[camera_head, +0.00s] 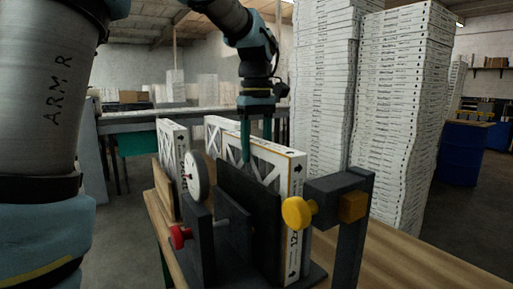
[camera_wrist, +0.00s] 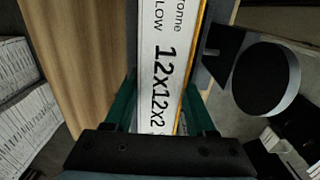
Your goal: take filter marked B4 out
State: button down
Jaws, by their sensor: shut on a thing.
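My gripper (camera_head: 256,148) points down and is shut on a white boxed filter (camera_head: 294,172) with a cardboard lattice face and black arrows on its edge. The filter stands upright in a dark fixture (camera_head: 247,225), whose plate hides part of its face. In the wrist view, the green fingers (camera_wrist: 163,112) sit on either side of the filter's edge (camera_wrist: 165,40), which reads "12x12x2". A B4 mark is not readable in either view. Another white filter (camera_head: 172,135) stands at the left, and one more (camera_head: 215,123) shows behind.
The fixture carries a red knob (camera_head: 180,236), a yellow knob (camera_head: 298,212) and a round white dial (camera_head: 196,177). A dark bracket (camera_head: 340,186) rises close to the filter's right side. Tall box stacks (camera_head: 405,100) stand behind. The wooden tabletop (camera_head: 400,262) is bare at right.

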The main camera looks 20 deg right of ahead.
jog(key=c, duration=0.5)
grip_release()
jog(key=shift+c, duration=0.2)
jog(key=shift+r+p, duration=3.3)
jog(key=shift+r, duration=0.2)
jog(key=o, duration=0.5)
jog(key=shift+o, duration=0.2)
notch_tip(320, 180, up, 11)
jog(key=b, duration=0.1)
jog(key=shift+f+b, duration=0.15)
jog(key=shift+b, duration=0.25)
